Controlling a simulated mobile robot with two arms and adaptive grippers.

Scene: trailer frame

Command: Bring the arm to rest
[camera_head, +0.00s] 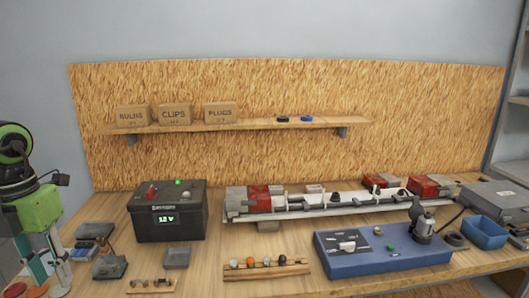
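My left arm comes in at the left edge, with its green and black gripper (47,280) pointing down over the front left of the workbench (215,270). Its two fingers are spread apart and I see nothing held between them. The fingertips are close to the bottom edge of the picture; whether they touch the bench I cannot tell. My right gripper is not in view.
A black battery box (170,212) reading "12 V" and small grey trays (177,258) stand right of the gripper. A long trailer frame (300,211) lies behind a blue box (385,262). A shelf (260,125) holds cartons. Bare wood lies between the trays and the holder (265,272).

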